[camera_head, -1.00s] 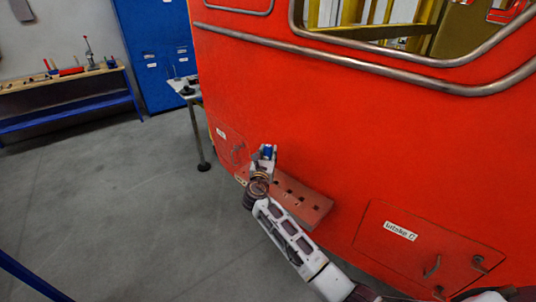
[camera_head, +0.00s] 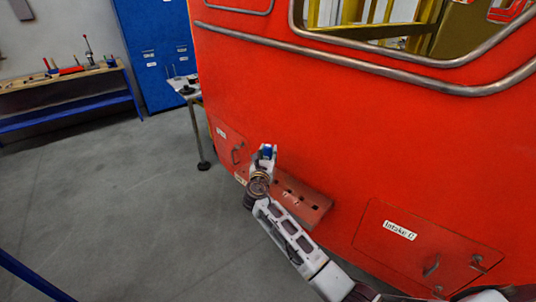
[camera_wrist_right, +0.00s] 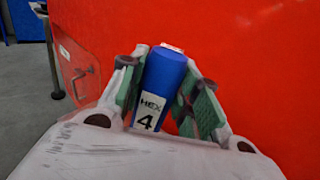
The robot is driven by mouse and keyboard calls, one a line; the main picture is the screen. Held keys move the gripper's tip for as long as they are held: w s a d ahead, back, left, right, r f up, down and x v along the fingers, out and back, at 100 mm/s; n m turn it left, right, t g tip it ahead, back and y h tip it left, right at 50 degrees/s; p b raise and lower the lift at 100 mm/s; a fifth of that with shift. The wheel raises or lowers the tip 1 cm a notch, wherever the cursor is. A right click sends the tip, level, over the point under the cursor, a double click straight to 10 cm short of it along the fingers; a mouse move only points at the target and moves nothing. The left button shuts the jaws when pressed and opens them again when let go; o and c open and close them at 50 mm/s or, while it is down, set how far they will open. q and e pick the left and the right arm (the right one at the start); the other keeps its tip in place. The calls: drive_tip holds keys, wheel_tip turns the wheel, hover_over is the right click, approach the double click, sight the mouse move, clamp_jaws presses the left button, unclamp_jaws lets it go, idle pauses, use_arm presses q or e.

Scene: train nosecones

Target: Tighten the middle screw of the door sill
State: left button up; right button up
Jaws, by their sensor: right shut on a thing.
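My right gripper (camera_head: 264,156) is shut on a blue tool handle (camera_wrist_right: 165,80). The handle carries a white label reading "HEX 4" and also shows as a small blue spot in the head view (camera_head: 267,150). The tool's tip is hidden. The red door sill (camera_head: 318,212) juts out low on the red train front, with several dark holes or screws along its top. My right gripper is over the sill's left end, which it partly hides. I cannot tell whether the tool touches a screw. My left gripper is not in view.
The red train wall (camera_head: 330,120) rises close behind the sill. A hatch labelled "Intake" (camera_head: 425,250) with a handle is to the right, and a smaller hatch (camera_head: 229,145) to the left. A workbench (camera_head: 65,85) and blue cabinet (camera_head: 165,50) stand far left; open floor lies between.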

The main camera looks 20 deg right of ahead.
sight(268, 145)
drive_tip(key=shift+r, duration=0.1)
idle(0.7)
drive_tip(key=shift+r, duration=2.7)
